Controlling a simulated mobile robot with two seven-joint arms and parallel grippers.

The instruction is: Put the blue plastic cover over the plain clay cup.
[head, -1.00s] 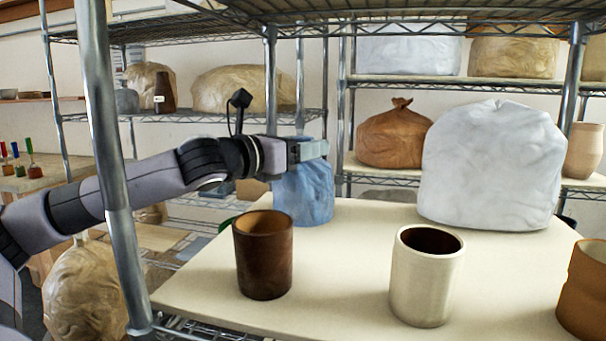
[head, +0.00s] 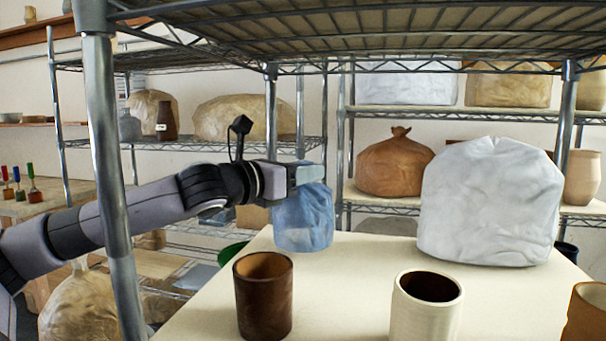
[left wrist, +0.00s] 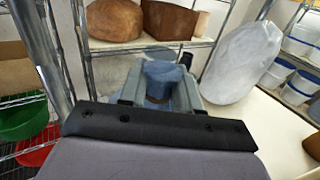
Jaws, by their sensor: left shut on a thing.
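The blue plastic cover (head: 303,220) hangs mouth down from my left gripper (head: 308,174), which is shut on its top. It is near the back left of the pale board (head: 370,262), behind the dark brown cup (head: 263,297). The cover and fingers also show in the left wrist view (left wrist: 160,72). A cream cup (head: 426,308) stands front centre, and an orange-brown cup (head: 585,315) is cut off at the right edge. All three cups are uncovered. I cannot tell for certain which is the plain clay cup. My right gripper is not seen.
A large white wrapped bundle (head: 490,205) stands at the board's back right. A metal post (head: 117,200) rises at the left front, and a wire shelf (head: 380,40) hangs above. The middle of the board between cover and bundle is clear.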

